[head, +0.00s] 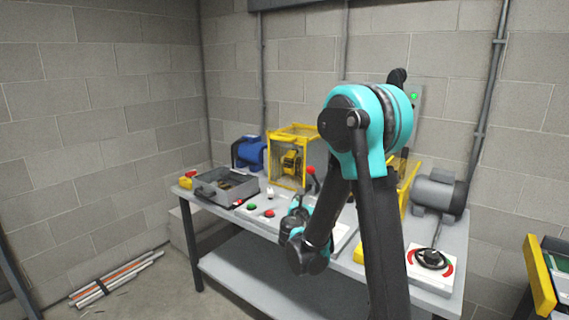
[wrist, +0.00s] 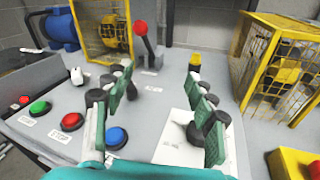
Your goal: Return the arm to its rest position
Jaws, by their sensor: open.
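My arm, teal and black, rises in front of the bench in the head view and bends down toward the tabletop. My gripper (wrist: 166,88) is open in the wrist view, its two teal fingers apart with nothing between them. It is over the bench (head: 225,215), near a white panel (wrist: 172,145) and a blue button (wrist: 116,138). The right finger partly covers the panel and a black knob on it. A red-knobbed lever (wrist: 141,30) stands beyond the fingers. In the head view the fingertips are hard to make out behind the arm links.
Red and green buttons (wrist: 40,107) lie left of the gripper. A yellow cage (head: 273,163), blue motor (head: 249,152) and grey tray (head: 213,193) stand on the bench's left. Another yellow cage (wrist: 246,45), a grey motor (head: 432,194) and a dial panel (head: 421,277) are right.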

